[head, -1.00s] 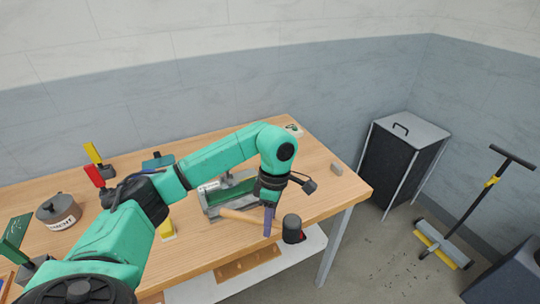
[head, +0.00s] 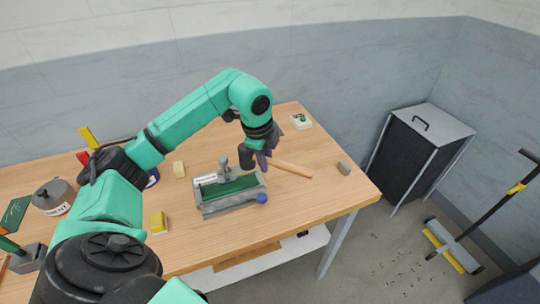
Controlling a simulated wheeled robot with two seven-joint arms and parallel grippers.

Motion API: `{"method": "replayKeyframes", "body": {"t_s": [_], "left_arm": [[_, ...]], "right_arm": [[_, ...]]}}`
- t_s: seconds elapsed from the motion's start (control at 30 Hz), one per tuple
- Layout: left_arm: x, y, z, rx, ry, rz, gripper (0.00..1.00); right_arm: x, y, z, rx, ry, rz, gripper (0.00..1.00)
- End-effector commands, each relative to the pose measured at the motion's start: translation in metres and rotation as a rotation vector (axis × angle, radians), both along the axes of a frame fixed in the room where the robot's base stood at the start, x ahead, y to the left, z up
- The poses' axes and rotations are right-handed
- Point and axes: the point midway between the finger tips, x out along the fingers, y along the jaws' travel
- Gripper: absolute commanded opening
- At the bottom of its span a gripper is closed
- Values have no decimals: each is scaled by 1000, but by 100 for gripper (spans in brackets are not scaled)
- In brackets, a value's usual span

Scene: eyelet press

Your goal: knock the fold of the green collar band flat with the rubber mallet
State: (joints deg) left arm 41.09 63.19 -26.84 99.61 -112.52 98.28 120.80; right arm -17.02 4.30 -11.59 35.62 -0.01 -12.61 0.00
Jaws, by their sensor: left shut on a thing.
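My left gripper (head: 263,160) is shut on the wooden handle (head: 291,168) of the mallet, above the bench. The handle sticks out to the right of the fingers. A dark shape to their left looks like the mallet's head (head: 246,158), partly hidden by the gripper. The green collar band (head: 236,187) lies in a grey metal fixture (head: 225,207) just in front of and below the gripper, and the mallet appears apart from it. I cannot make out the band's fold. My right gripper is not in view.
The fixture has a grey post (head: 223,172) and a blue knob (head: 262,198). The bench right of the fixture is clear.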

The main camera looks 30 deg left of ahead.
Motion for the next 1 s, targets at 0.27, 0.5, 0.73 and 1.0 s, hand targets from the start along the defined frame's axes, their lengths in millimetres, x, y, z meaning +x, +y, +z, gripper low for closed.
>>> {"method": "replayKeyframes", "body": {"t_s": [0.27,0.5,0.73,1.0], "left_arm": [[0,0,-29,0,1,6,0],[-1,0,-66,0,1,4,0],[0,0,-81,-1,0,4,0],[0,0,-79,-1,0,4,0]], "right_arm": [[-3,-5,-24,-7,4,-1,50],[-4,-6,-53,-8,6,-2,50],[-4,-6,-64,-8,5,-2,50],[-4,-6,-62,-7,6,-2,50]]}}
